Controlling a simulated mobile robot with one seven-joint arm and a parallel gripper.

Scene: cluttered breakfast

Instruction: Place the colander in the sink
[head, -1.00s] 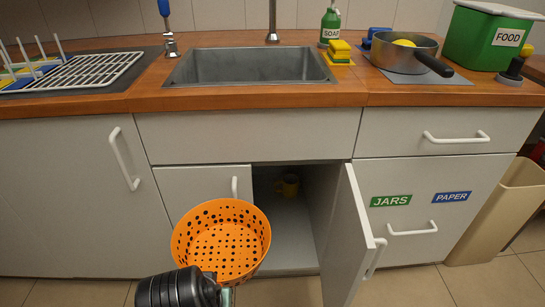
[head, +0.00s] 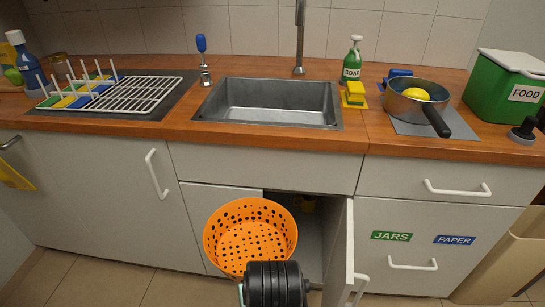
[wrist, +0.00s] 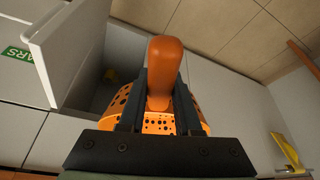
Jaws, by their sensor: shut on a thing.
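The orange colander (head: 250,235), dotted with dark holes, is held in the air in front of the lower cabinet, below counter height. It shows in the wrist view too (wrist: 158,124). My gripper (wrist: 157,105) is shut on its orange handle, seen between the two dark fingers. In the head view the fingers are hidden behind my dark wrist. The sink (head: 272,102) is an empty grey rectangular basin set in the wooden counter, above and behind the colander.
The cabinet door (head: 341,258) stands open to the right of the colander, with a yellow mug (head: 307,204) inside. A tap (head: 299,40) rises behind the sink. A dish rack (head: 110,90) lies left; a soap bottle (head: 352,60), sponge (head: 355,92) and pan (head: 417,105) stand right.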

